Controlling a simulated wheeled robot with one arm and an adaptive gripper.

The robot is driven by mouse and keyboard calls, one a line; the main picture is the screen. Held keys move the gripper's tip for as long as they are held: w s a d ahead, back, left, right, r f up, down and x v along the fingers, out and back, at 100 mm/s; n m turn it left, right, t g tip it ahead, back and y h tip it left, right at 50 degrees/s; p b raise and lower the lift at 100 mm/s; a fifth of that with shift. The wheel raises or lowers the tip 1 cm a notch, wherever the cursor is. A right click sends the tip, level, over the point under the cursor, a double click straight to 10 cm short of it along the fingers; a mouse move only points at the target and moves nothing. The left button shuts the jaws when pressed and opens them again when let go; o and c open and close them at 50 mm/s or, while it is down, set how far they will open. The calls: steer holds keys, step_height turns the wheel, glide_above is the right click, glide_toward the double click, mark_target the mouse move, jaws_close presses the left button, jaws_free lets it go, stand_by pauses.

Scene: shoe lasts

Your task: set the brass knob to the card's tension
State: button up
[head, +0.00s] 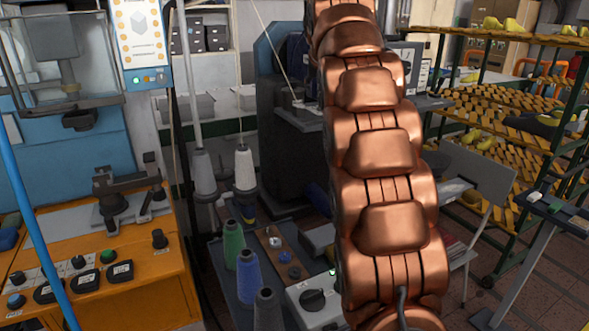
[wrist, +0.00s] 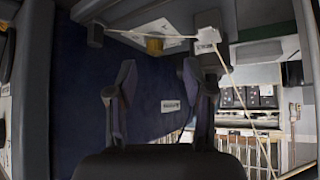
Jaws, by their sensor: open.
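In the wrist view a small brass-yellow piece (wrist: 154,45), which looks like the brass knob, sits at the top against a white plate. My gripper (wrist: 160,72) is open. Its two dark fingers stand apart below the brass piece, with a gap between fingertips and brass. A small white label (wrist: 171,106) shows low between the fingers. I cannot make out a tension value on any card. In the head view my copper arm hides the gripper, and no brass knob can be made out there.
A white thread (wrist: 228,75) crosses the wrist view beside the right finger. In the head view a dark machine (head: 285,140) stands behind my arm. Thread cones (head: 248,275) and a grey box with a black dial (head: 318,302) stand close by. A last rack (head: 500,140) is at right.

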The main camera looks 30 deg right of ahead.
steer(key=s+a+f+n+g+y+p, duration=0.1)
steer(key=s+a+f+g, duration=0.1)
steer(key=s+a+f, duration=0.3)
steer(key=s+a+f+n+g+y+p, duration=0.1)
steer(key=s+a+f+g+y, duration=0.1)
steer(key=s+a+f, duration=0.4)
steer(key=shift+s+a+f+n+p, duration=0.3)
steer(key=shift+s+a+p, duration=0.1)
steer(key=shift+s+a, duration=2.15)
steer(key=shift+w+a, duration=0.3)
